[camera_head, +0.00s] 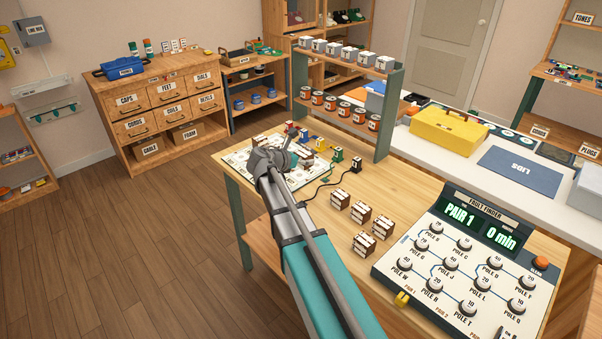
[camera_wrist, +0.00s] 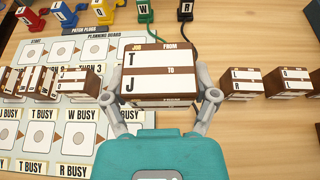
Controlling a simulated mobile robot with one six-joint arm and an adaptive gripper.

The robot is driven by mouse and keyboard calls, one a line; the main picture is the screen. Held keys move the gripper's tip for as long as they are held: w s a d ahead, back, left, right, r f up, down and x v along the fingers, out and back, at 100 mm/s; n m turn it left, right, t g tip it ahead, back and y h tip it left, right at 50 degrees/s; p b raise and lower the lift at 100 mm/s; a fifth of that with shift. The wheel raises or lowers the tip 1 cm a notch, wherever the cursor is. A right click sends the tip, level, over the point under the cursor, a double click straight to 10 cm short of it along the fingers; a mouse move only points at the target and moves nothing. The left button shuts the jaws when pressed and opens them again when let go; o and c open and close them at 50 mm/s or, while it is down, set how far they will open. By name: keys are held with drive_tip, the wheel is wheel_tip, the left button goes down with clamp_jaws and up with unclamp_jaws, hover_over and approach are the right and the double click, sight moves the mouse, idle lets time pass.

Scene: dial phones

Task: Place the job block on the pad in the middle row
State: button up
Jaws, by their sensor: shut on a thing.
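The held job block (camera_wrist: 162,72) is dark brown with white label strips reading JOB, FROM T, TO J. In the wrist view my gripper (camera_wrist: 161,97) is shut on it, one finger at each side. In the head view my gripper (camera_head: 271,160) is over the planning board (camera_head: 237,160), and the block is hard to make out there. The board shows in the wrist view (camera_wrist: 118,42), with square pads in rows and BUSY labels below them. My gripper and the block hide the board's right part.
Several job blocks (camera_wrist: 45,81) stand at the board's left. More (camera_wrist: 243,83) stand to the right on bare wood, also seen in the head view (camera_head: 361,211). Coloured patch plugs (camera_wrist: 103,12) with cords line the back. The fault finder console (camera_head: 460,260) fills the bench's right.

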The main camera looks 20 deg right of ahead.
drive_tip(key=b, duration=0.6)
hover_over(299, 175)
drive_tip(key=f, duration=0.6)
drive_tip(key=shift+s+a+f, duration=0.1)
drive_tip(key=shift+s+f, duration=0.15)
drive_tip(key=shift+s, duration=0.15)
drive_tip(key=shift+w+f+b, duration=0.45)
drive_tip(key=shift+f+b, duration=0.1)
drive_tip(key=shift+f, duration=0.05)
drive_tip(key=shift+f+b, duration=1.4)
drive_tip(key=shift+f, duration=0.15)
drive_tip(key=o, duration=1)
drive_tip(key=shift+r, duration=0.2)
